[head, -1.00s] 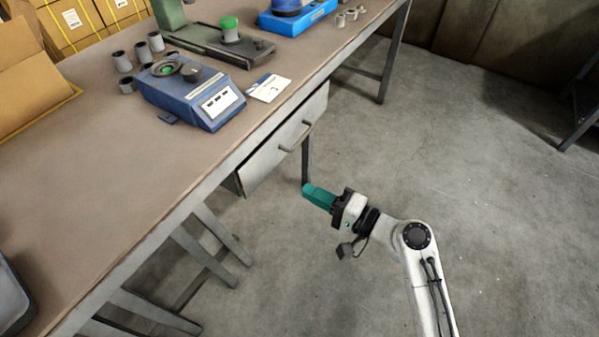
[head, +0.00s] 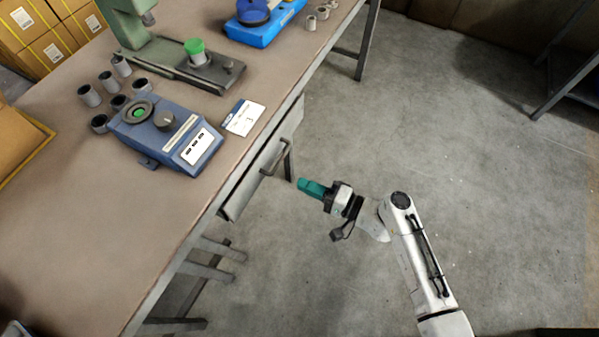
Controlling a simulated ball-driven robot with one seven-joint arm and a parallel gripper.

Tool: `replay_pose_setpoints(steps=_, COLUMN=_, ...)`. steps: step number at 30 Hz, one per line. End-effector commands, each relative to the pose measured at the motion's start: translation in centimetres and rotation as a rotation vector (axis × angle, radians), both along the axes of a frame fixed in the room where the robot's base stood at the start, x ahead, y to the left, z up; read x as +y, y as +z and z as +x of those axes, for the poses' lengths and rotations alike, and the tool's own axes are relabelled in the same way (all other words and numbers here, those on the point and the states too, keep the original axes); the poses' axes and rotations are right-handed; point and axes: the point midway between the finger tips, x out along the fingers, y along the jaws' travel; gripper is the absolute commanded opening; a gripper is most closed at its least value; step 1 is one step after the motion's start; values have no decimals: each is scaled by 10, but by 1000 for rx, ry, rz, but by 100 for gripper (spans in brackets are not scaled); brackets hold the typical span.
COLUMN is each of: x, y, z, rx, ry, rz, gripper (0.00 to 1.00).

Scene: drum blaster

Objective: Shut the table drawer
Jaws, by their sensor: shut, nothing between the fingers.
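The table drawer (head: 246,183) is a grey metal front under the table's right edge, and it stands out a little from the table. Its bar handle (head: 275,158) is on the front face. My gripper (head: 301,184), with teal fingers, is shut and empty. In the picture it is just right of the drawer front and below the handle, with its fingertips pointing left toward the drawer. A gap of floor shows between the fingertips and the drawer. The drawer's inside is hidden.
The brown table (head: 60,240) carries a blue device (head: 170,135), a white card (head: 243,117), a green press (head: 130,30) and several grey cylinders. Table legs and bars stand below the edge. The concrete floor (head: 470,150) to the right is clear.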

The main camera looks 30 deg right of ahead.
Motion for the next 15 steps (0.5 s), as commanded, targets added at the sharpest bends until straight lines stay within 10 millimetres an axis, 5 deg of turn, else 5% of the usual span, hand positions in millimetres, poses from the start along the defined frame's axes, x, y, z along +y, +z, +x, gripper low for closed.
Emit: replay_pose_setpoints(steps=15, x=57, y=2, z=79, rx=-1, ry=1, rz=2, gripper=0)
